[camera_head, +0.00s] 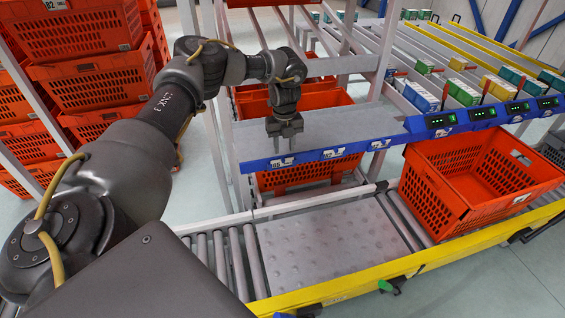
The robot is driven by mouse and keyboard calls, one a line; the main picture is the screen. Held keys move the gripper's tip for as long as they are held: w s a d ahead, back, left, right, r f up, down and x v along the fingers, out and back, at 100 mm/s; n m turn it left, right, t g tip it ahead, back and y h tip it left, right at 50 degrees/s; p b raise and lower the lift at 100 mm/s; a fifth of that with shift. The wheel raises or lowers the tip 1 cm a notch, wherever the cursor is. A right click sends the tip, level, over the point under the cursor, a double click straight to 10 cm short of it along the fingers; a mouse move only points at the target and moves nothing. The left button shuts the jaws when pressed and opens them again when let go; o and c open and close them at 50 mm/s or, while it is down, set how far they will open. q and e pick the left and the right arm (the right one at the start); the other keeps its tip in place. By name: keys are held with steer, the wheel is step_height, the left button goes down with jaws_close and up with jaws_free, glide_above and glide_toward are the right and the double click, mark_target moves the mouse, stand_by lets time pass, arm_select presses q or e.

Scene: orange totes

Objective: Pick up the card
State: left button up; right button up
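My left gripper (284,140) points down over the grey shelf (340,127), near its blue front strip. Its fingers look spread apart, with nothing seen between them. No card can be made out with certainty. Small white labels sit on the blue strip, one (283,162) just below the gripper and others farther right (333,153). Whether the fingertips touch the strip cannot be told. My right gripper is not in view.
An empty-looking orange tote (440,205) stands on the conveyor at right. Another orange tote (268,180) is below the shelf. A bare metal plate (335,245) lies between the rollers (232,262) and that tote. Stacked orange totes (90,75) stand at left. Small boxes (462,92) line the right lanes.

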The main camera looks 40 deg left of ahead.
mark_target(283, 160)
arm_select(q)
step_height(283, 160, down, 4)
steer(key=shift+s+f, duration=0.15)
steer(key=shift+c, duration=0.5)
jaws_close()
steer(key=shift+r, duration=0.6)
steer(key=s+d+r+b, duration=0.1)
steer(key=s+d+r, duration=0.1)
steer(key=d+r, duration=1)
steer(key=shift+s+d, duration=0.25)
steer(key=shift+d, duration=0.6)
